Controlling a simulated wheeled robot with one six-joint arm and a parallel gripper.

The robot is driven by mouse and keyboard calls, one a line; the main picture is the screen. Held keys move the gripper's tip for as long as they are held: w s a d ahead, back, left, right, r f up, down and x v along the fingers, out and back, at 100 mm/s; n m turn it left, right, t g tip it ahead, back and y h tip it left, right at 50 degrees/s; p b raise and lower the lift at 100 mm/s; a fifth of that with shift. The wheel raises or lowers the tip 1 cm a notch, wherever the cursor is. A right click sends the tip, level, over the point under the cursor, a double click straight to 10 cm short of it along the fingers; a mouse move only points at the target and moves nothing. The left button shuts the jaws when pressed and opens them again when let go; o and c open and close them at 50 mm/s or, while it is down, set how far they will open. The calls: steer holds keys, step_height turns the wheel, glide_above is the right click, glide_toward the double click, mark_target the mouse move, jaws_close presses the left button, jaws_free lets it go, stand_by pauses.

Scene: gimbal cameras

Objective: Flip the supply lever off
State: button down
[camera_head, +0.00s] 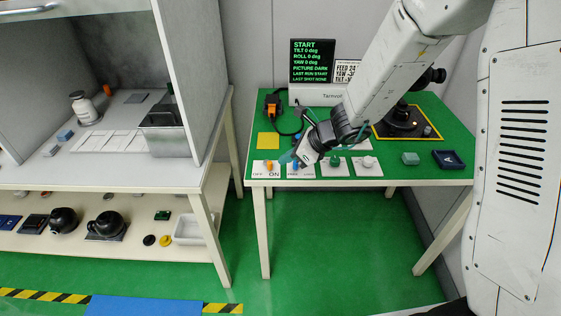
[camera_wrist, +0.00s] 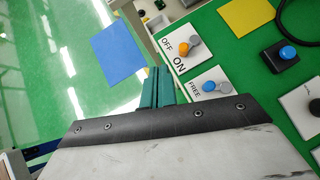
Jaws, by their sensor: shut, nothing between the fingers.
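The supply lever has an orange knob (camera_head: 268,165) on a white plate (camera_head: 253,167) marked OFF and ON, at the front left of the green table. In the wrist view, the orange knob (camera_wrist: 183,50) and plate (camera_wrist: 163,57) are upper right of my fingers; I cannot tell which way the lever is thrown. My gripper (camera_head: 287,157) is just right of the lever in the head view, close to the blue-knobbed lever (camera_head: 295,167). In the wrist view, the teal fingers of my gripper (camera_wrist: 157,72) are shut and empty, apart from the orange knob.
The blue knob (camera_wrist: 209,86) is on a plate marked FREE. Plates with a green knob (camera_head: 334,161) and a white knob (camera_head: 367,162) follow to the right. A yellow square (camera_head: 267,140) and an orange-and-black device (camera_head: 272,107) lie behind. A display (camera_head: 312,62) stands at the back.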

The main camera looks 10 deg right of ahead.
mark_target(268, 162)
steer(key=shift+s+d+r, duration=0.15)
steer(key=shift+s+r, duration=0.1)
steer(key=w+d+n, duration=0.1)
steer(key=w+d, duration=0.2)
steer(key=d, duration=0.2)
steer(key=shift+w+d+g, duration=0.15)
steer(key=shift+w+g, duration=0.15)
steer(key=shift+g, duration=0.1)
steer(key=shift+f, duration=0.15)
steer(key=x, duration=1)
